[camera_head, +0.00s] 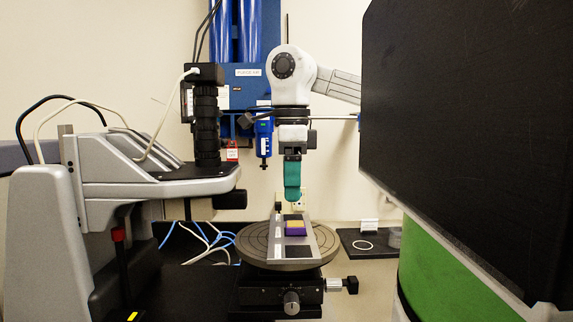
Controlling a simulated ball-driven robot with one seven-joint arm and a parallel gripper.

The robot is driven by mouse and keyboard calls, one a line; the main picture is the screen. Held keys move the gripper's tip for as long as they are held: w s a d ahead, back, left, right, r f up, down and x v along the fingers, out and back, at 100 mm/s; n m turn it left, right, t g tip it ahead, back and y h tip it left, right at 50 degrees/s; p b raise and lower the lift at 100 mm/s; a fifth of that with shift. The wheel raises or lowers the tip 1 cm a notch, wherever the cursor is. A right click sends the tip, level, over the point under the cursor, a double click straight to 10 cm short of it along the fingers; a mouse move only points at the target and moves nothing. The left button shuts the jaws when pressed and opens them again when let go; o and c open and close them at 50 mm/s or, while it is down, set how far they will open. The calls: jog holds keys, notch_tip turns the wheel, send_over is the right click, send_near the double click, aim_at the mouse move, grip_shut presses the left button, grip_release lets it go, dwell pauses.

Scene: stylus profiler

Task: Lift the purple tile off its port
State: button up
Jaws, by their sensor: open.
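The port under the tile is hidden. My gripper (292,198) hangs from the white arm and points down, with teal fingers. Its tips are above the tile, apart from it, with a visible gap. The fingers overlap from this side, and nothing shows between them. The gripper is open.
The round stage (250,251) has a knob below and one at the right. A grey microscope-like instrument (150,185) stands at left, its overhang near the stage. A large black panel (465,130) fills the right.

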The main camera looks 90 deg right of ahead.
aim_at(291, 224)
jog(key=shift+f+p, duration=0.35)
jog(key=shift+f, duration=3.2)
grip_shut()
